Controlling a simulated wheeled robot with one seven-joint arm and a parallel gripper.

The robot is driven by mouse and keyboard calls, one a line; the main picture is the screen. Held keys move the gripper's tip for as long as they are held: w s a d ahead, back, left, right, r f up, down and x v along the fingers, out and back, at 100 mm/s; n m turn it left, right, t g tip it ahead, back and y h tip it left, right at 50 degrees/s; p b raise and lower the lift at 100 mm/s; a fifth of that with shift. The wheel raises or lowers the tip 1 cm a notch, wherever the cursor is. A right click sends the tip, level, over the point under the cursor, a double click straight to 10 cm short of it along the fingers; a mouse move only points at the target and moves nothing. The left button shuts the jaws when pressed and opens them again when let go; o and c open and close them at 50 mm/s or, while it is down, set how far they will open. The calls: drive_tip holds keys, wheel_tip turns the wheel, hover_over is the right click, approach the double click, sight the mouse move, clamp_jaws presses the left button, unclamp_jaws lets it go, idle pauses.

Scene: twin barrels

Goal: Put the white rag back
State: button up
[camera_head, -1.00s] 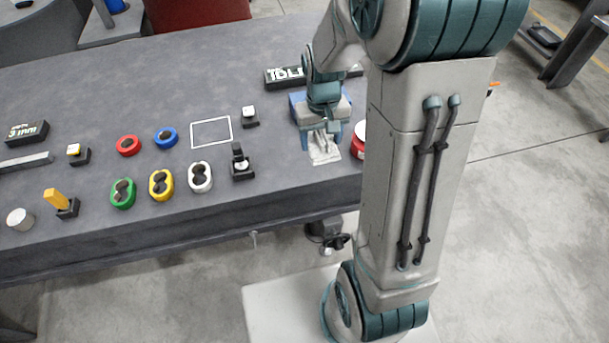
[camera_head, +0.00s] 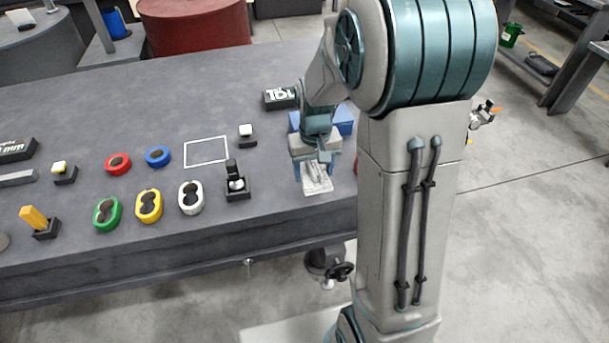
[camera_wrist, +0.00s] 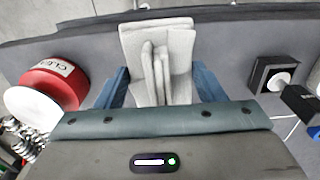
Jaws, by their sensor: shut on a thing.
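The white rag (camera_head: 317,180) is a pale, folded cloth near the front edge of the grey table, below my gripper (camera_head: 314,163). In the wrist view the rag (camera_wrist: 181,45) has raised folds in its middle and sits between the two blue fingers of my gripper (camera_wrist: 160,88). My gripper is shut on these folds. The flat part of the rag spreads beyond the fingertips. I cannot tell whether the rag touches the table or is slightly raised. A white square outline (camera_head: 206,139) is marked on the table to the left, and it is empty.
A red can with a white lid (camera_wrist: 58,84) stands close beside the rag; my arm mostly hides it in the head view. A blue object (camera_head: 342,121) is behind my gripper.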

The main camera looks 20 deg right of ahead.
sight(305, 163)
drive_tip(key=w+f, duration=0.2)
drive_tip(key=w, duration=0.1)
drive_tip(key=w+a, duration=0.1)
drive_tip(key=shift+w+f, duration=0.15)
drive_tip(key=shift+f, duration=2.15)
drive_tip(key=shift+f, duration=0.2)
drive_tip(key=o, duration=1)
drive_tip(key=shift+c, duration=0.2)
drive_tip(key=shift+r, duration=0.15)
